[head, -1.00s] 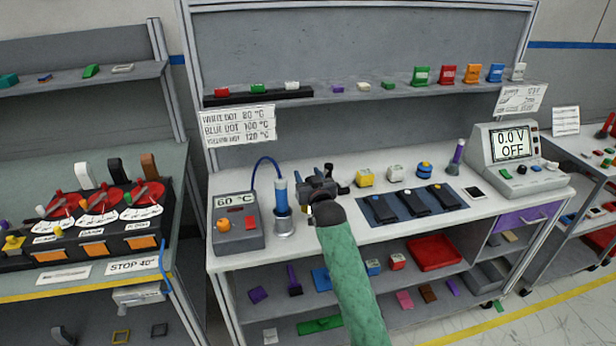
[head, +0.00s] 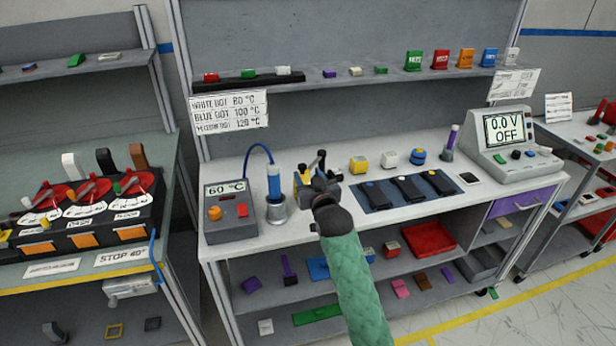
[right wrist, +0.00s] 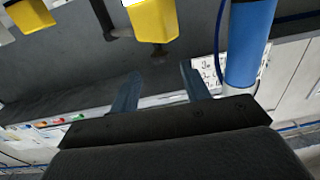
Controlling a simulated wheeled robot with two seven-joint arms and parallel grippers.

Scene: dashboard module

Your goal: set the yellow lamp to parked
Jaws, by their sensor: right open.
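No thing is marked as the yellow lamp, and I cannot tell for certain which it is. A yellow-sided piece (head: 300,181) with dark posts stands on the bench, partly hidden behind my right gripper (head: 320,186). A yellow knob (head: 4,235) shows at the left edge. My left gripper is out of view.
A blue handle (head: 274,182) stands upright in a metal holder, close left of my right gripper. A grey 60 °C unit (head: 231,223) is left of it. A dark blue mat (head: 378,196) with black pieces lies right. A meter (head: 508,140) reads 0.0 V OFF.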

